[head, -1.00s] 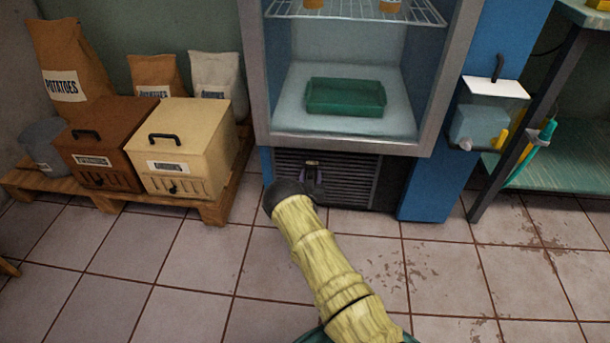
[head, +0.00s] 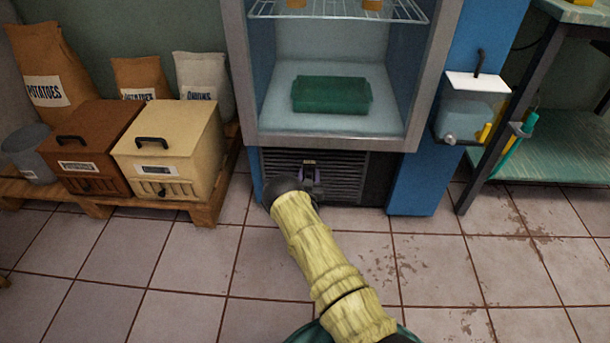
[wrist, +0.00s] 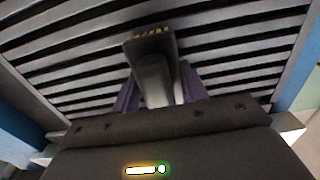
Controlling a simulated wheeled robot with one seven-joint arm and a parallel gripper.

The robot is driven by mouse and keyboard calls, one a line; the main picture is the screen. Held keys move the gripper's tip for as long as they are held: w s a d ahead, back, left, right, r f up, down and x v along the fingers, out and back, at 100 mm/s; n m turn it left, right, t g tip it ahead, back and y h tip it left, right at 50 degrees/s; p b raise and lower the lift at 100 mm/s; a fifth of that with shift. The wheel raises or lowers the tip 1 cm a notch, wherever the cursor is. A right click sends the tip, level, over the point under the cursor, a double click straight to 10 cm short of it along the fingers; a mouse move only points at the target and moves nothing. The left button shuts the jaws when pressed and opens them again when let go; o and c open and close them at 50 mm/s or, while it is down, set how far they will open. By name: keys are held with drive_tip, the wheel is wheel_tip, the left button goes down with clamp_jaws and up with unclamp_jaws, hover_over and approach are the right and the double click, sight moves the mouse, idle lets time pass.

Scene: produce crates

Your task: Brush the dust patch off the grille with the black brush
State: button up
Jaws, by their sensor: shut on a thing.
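The grille (head: 345,185) is a dark slatted panel low on the cabinet's front. It fills the upper part of the wrist view (wrist: 235,45) as pale slats with dark gaps. My gripper (wrist: 158,88) is shut on the black brush (wrist: 148,44), with a purple finger on each side of its grey handle. The brush's head, with a tan bristle edge, lies in front of the slats; I cannot tell whether it touches them. In the head view my gripper (head: 308,173) is small at the grille's left half. I cannot make out a dust patch; my arm and gripper hide part of the grille.
Above the grille, the open cabinet holds a green crate (head: 331,94). A pallet (head: 205,211) with a cream box (head: 170,140), a brown box (head: 92,150) and sacks stands left. The floor in front is clear.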

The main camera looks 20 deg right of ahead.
sight(329, 169)
drive_tip(key=shift+w+d+r, duration=0.1)
drive_tip(key=shift+d+r, duration=0.1)
drive_tip(key=shift+d, duration=0.05)
drive_tip(key=shift+s+d+p, duration=0.3)
drive_tip(key=shift+d, duration=0.45)
drive_tip(key=shift+s+d, duration=0.4)
drive_tip(key=shift+d, duration=0.45)
drive_tip(key=shift+f, duration=0.1)
drive_tip(key=shift+s+d+p, duration=0.2)
drive_tip(key=shift+d+p, duration=0.05)
drive_tip(key=shift+d, duration=0.6)
drive_tip(key=shift+s+d+p, duration=0.15)
drive_tip(key=shift+d+p, duration=0.1)
drive_tip(key=shift+d, duration=0.6)
drive_tip(key=shift+s, duration=0.1)
